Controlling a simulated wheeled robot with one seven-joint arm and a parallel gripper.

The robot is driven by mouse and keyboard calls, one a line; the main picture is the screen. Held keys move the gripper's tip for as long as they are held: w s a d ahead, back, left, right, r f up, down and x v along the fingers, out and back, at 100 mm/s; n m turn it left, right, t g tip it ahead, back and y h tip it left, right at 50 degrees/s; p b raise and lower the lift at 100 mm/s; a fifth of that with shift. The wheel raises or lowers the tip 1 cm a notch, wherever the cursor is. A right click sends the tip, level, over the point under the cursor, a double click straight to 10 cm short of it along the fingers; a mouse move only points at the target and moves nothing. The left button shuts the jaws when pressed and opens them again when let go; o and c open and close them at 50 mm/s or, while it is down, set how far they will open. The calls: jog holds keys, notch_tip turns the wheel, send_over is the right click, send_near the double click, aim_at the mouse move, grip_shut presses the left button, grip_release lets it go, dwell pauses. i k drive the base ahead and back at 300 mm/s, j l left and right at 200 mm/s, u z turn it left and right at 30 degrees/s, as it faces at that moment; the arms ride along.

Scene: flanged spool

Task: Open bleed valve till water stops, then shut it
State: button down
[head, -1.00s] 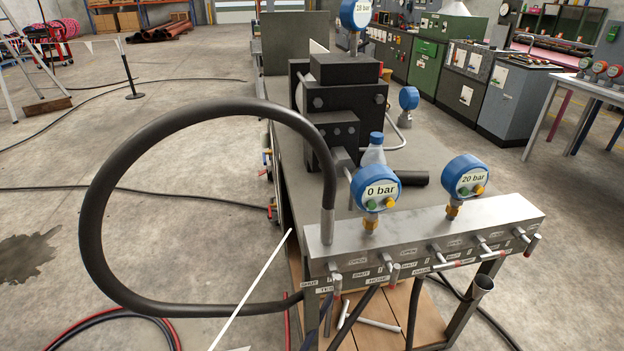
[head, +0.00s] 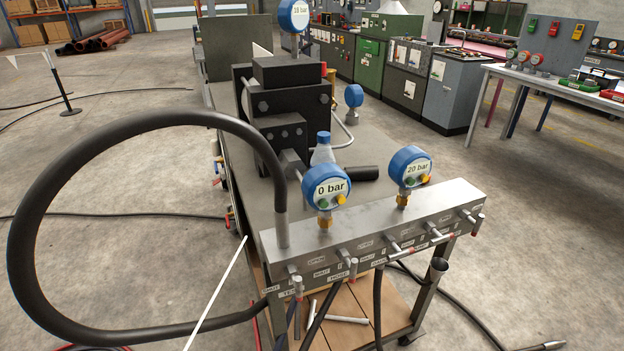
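A steel valve manifold (head: 370,222) runs along the front of the bench, with several small lever handles and OPEN/SHUT labels on its front face. I cannot tell which lever is the bleed valve. A blue gauge reading 0 bar (head: 326,187) stands on its left half, and a blue gauge reading 20 bar (head: 410,167) on its right half. A thick black hose (head: 30,200) loops from the manifold's left end. No running water can be made out. My gripper is not in view.
The grey bench (head: 235,140) carries a black block assembly (head: 285,110), a clear bottle with a blue cap (head: 323,150) and a black cylinder (head: 355,174). Loose pieces lie on the wooden lower shelf (head: 360,300). Concrete floor is open to the right, apart from a black hose (head: 470,315).

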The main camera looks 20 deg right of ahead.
aim_at(477, 224)
jog(key=l+z, duration=0.2)
jog(key=z, duration=0.2)
jog(key=l+z, duration=0.2)
jog(key=z, duration=0.15)
jog(key=l+z, duration=0.2)
jog(key=z, duration=0.2)
